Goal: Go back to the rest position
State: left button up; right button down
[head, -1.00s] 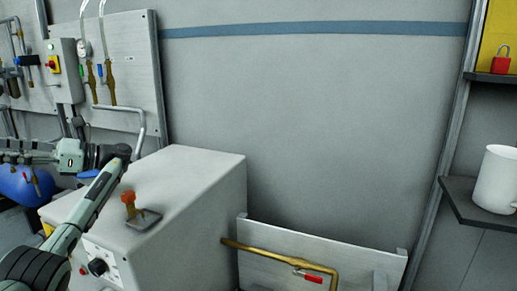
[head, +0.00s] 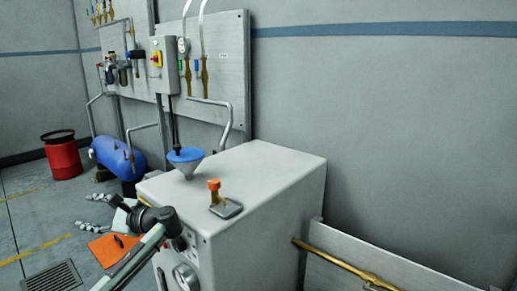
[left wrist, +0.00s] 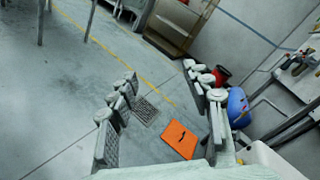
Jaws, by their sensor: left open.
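My left gripper (head: 88,211) is at the left of the head view, beside the front left of the white cabinet (head: 265,175). Its fingers are spread, with nothing between them. In the left wrist view the open fingers (left wrist: 160,82) frame bare floor and a floor grate. My left forearm runs in from the bottom edge. The right gripper is in neither view.

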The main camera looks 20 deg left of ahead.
pick_arm(q)
jog(key=s+d+f+n+t+h, duration=0.1)
jog(key=s+d+f+t+h, duration=0.25)
jog(key=d+f, duration=0.35)
jog(key=s+d+f+t+h, duration=0.3)
jog(key=s+d+f+h, duration=0.1)
jog(key=d+f, duration=0.3)
jog(key=s+d+f+n+h, duration=0.35)
jog(key=s+d, duration=0.25)
jog(key=d, duration=0.5)
jog(key=s+d+f+n+h, duration=0.2)
jog(key=s+d+h, duration=0.25)
jog(key=d, duration=0.65)
notch_tip(320, 180, down, 10)
jog(key=g+p, duration=0.1)
jog(key=p, duration=0.3)
jog(key=shift+w+a+p, duration=0.25)
jog(key=shift+w+p, duration=0.05)
jog(key=shift+w, duration=0.15)
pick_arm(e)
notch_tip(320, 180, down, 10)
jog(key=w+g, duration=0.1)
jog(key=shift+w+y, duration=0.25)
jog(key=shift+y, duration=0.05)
pick_arm(q)
jog(key=shift+a, duration=0.1)
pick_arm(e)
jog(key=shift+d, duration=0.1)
